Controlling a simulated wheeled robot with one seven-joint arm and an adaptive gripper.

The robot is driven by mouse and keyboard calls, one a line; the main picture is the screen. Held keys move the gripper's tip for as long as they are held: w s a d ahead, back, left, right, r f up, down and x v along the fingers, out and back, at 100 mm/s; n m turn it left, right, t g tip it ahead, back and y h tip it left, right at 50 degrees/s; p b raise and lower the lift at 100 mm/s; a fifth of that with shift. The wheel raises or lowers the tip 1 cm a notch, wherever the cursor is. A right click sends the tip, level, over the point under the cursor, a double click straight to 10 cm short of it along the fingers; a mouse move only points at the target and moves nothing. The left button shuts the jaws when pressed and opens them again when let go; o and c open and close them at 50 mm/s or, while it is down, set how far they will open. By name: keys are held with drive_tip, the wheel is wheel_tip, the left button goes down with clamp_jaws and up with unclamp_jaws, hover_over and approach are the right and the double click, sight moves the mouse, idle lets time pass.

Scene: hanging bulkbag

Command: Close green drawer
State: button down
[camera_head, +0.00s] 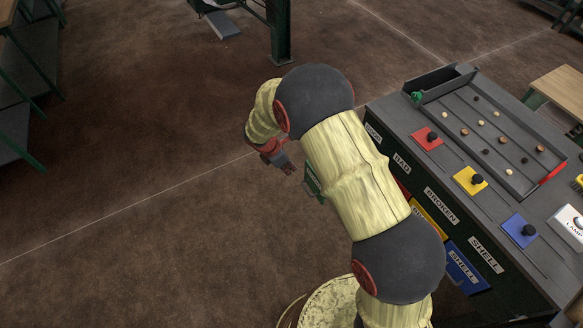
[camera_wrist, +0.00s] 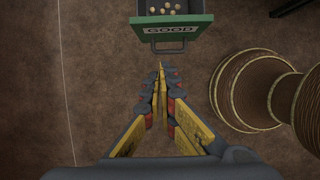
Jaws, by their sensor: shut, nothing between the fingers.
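The green drawer (camera_wrist: 172,20) is pulled out and open, with its "GOOD" label and a metal handle on the front. Several pale, round items lie inside it in the wrist view. In the head view, a small part of the green drawer front (camera_head: 313,180) shows to the left of my arm, which hides the rest. My gripper (camera_wrist: 161,68) is shut and empty. Its fingertips point at the drawer front, just short of the handle and apart from it or nearly touching; I cannot tell exactly. In the head view my gripper (camera_head: 287,168) is left of the drawer.
The dark sorting bench (camera_head: 480,215) stands at the right, with red, yellow and blue plates on top and a tray (camera_head: 492,130) of small round items. A blue drawer (camera_head: 463,268) sits lower in it. The brown floor to the left is clear.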

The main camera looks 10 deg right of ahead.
drive_tip(key=w+d+f+b, duration=0.2)
drive_tip(key=d+f+b, duration=0.1)
drive_tip(key=d+f, duration=0.3)
drive_tip(key=shift+d+f, duration=0.25)
drive_tip(key=shift+f, duration=0.25)
drive_tip(key=w+d+p, duration=0.3)
drive_tip(key=d, duration=0.7)
drive_tip(key=w+d+p, duration=0.3)
drive_tip(key=w+d, duration=0.1)
drive_tip(key=d, duration=0.7)
drive_tip(key=shift+d, duration=0.3)
drive_tip(key=shift+a, duration=0.1)
